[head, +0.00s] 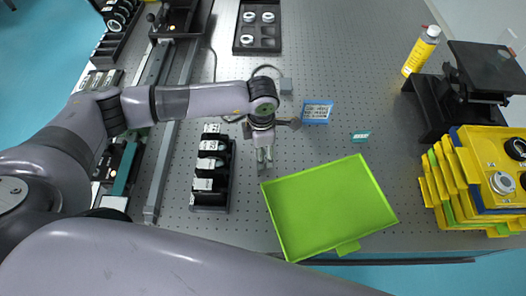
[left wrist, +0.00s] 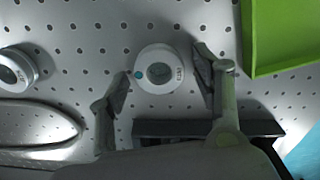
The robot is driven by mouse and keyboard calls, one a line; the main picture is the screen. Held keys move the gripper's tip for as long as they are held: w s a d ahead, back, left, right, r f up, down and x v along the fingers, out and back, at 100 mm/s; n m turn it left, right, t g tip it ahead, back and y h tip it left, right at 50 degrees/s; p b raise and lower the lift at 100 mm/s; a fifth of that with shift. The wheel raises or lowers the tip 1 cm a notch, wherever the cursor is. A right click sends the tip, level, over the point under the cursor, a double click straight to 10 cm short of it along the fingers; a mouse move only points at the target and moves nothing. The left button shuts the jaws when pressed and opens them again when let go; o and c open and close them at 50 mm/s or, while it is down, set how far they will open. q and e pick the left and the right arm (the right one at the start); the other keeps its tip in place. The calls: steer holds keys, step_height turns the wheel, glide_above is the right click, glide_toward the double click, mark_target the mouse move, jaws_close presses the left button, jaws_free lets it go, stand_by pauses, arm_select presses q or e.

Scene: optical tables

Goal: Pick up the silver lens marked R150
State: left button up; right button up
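A silver ring-shaped lens (left wrist: 160,70) with a blue dot and a small printed label lies on the perforated table in the left wrist view; I cannot read the label for certain. My left gripper (left wrist: 161,72) is open, with one finger on each side of this lens and gaps between. In the head view my left gripper (head: 264,155) points down left of the green tray, and I cannot make out the lens there. A second silver lens (left wrist: 15,70) lies at the left edge of the wrist view, its label unreadable. My right gripper is not in view.
The green tray (head: 325,205) lies just right of my left gripper. A black rack (head: 211,195) with labelled items stands to its left. Yellow stacked boxes (head: 490,185), a black stand (head: 440,105) and a yellow bottle (head: 421,52) are at the right. The upper middle table is mostly bare.

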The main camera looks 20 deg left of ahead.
arm_select(q)
steer(key=c, duration=1)
steer(key=shift+r, duration=0.1)
steer(key=shift+c, duration=0.2)
